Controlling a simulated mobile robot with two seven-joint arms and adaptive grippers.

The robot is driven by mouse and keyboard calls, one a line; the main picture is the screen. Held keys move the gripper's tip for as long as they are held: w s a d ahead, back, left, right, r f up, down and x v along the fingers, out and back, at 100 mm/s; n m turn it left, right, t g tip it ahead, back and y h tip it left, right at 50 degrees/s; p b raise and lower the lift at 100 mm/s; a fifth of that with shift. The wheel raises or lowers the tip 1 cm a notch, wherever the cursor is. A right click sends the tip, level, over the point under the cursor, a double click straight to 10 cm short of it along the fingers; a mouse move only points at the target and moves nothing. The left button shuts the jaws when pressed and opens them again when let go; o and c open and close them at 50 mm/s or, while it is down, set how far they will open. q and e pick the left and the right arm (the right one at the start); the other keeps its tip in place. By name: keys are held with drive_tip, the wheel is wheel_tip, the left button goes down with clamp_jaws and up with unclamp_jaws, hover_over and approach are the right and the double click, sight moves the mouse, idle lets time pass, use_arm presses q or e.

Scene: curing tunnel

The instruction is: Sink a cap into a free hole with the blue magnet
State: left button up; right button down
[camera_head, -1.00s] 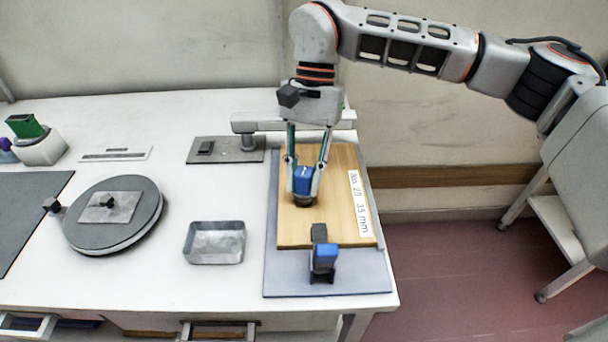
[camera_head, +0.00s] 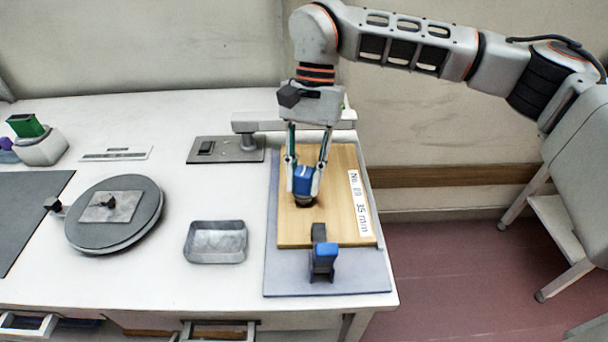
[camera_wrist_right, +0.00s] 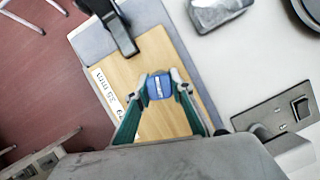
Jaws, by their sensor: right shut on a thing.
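My right gripper (camera_head: 305,184) is shut on a blue magnet (camera_head: 303,178) over the wooden board (camera_head: 335,225). The magnet's dark lower end is at or just above the board's surface; I cannot tell whether they touch. In the right wrist view the same blue magnet (camera_wrist_right: 160,87) sits between the fingertips. The board carries a white label reading 35 mm (camera_head: 361,205). No hole or cap can be made out; the gripper and magnet cover part of the board. My left gripper is not in view.
A clamp with a blue top (camera_head: 325,258) holds the board's front edge on a grey mat (camera_head: 285,284). A metal tray (camera_head: 216,257) stands left of it, then a round grey turntable (camera_head: 150,215). A plate with a switch (camera_head: 225,157) and a horizontal grey arm (camera_head: 270,125) lie behind.

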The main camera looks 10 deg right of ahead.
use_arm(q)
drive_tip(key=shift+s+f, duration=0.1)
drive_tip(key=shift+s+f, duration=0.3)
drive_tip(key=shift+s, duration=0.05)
use_arm(e)
drive_tip(key=shift+f, duration=0.2)
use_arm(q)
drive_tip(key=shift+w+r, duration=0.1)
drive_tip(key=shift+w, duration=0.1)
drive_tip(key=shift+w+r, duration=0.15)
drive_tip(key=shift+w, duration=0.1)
use_arm(e)
drive_tip(key=shift+f, duration=0.2)
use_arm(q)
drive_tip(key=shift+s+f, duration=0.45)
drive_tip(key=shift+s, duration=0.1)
use_arm(e)
drive_tip(key=shift+f, duration=0.3)
drive_tip(key=shift+f, duration=0.15)
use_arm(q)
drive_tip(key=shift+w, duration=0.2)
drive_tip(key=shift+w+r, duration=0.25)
